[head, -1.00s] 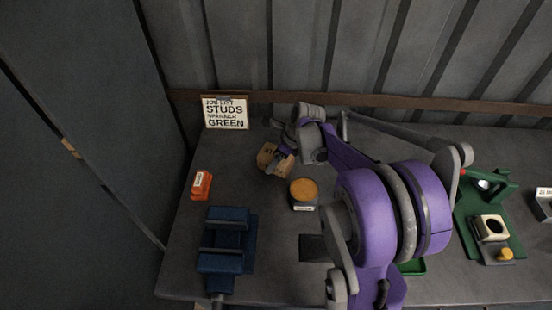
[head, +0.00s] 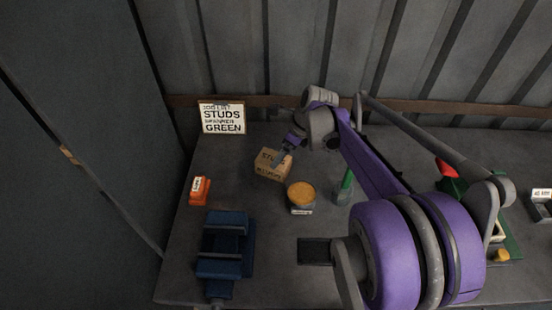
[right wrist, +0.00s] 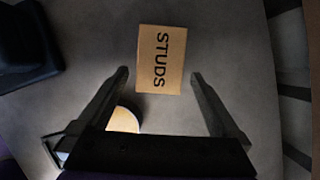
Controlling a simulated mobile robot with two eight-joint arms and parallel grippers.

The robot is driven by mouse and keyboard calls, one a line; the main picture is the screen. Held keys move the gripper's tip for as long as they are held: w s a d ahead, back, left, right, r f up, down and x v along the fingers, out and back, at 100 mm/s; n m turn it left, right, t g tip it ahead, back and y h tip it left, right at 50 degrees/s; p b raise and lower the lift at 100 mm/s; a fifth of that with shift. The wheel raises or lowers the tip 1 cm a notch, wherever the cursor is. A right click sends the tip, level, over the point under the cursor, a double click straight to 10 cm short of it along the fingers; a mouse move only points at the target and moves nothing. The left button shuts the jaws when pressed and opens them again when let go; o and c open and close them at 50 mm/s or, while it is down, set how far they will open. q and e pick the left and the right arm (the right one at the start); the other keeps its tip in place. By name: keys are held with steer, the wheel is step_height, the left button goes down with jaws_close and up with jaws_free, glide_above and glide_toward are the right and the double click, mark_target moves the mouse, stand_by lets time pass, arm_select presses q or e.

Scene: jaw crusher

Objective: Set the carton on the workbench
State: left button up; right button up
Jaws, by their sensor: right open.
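The carton (head: 270,165) is a small tan box marked STUDS. It rests on the grey workbench (head: 230,285), below the sign and left of my right gripper. In the right wrist view the carton (right wrist: 160,60) lies beyond the fingertips, with its STUDS face towards the camera. My left gripper is not in view.
A round tin with an orange lid (head: 301,192) stands close right of the carton. An orange box (head: 199,190) and a blue vise (head: 225,245) are to the left. A sign (head: 222,117) leans at the back wall. My arm covers much of the right side.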

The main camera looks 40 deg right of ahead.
steer(key=shift+v, duration=2.2)
